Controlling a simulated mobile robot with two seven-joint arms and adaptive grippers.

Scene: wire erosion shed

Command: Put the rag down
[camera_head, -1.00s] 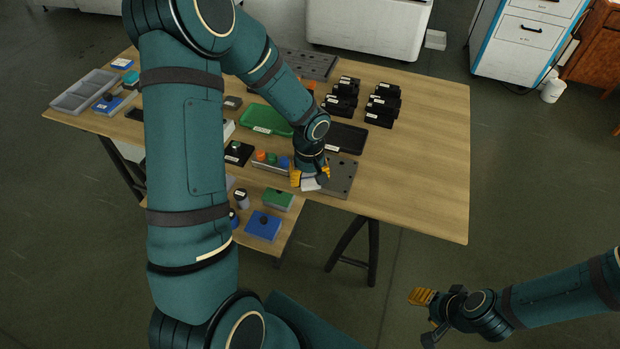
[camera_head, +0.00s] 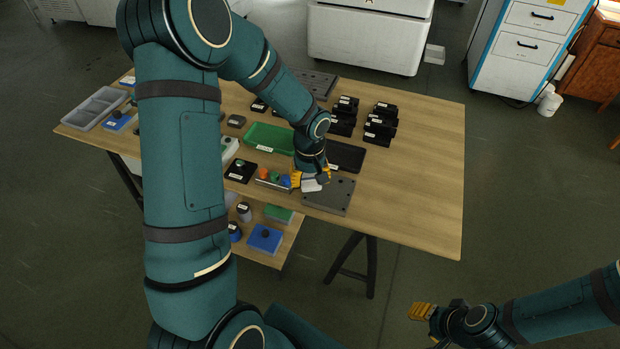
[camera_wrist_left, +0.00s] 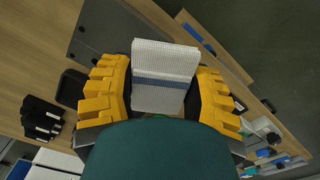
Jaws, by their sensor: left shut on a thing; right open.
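The rag (camera_wrist_left: 165,75) is a white folded cloth with a blue-grey stripe, seen between the yellow fingers in the left wrist view. My left gripper (camera_head: 311,180) is shut on the rag (camera_head: 312,184), over the front of the wooden table beside a grey plate with holes (camera_head: 330,197). Whether the rag touches anything beneath it, I cannot tell. My right gripper (camera_head: 426,320) is open and empty, off the table at the lower right.
A green tray (camera_head: 262,140), a black tray (camera_head: 346,156) and several black blocks (camera_head: 380,124) stand on the table (camera_head: 425,170). A small rack with coloured items (camera_head: 272,180) is left of my left gripper. The table's right side is clear.

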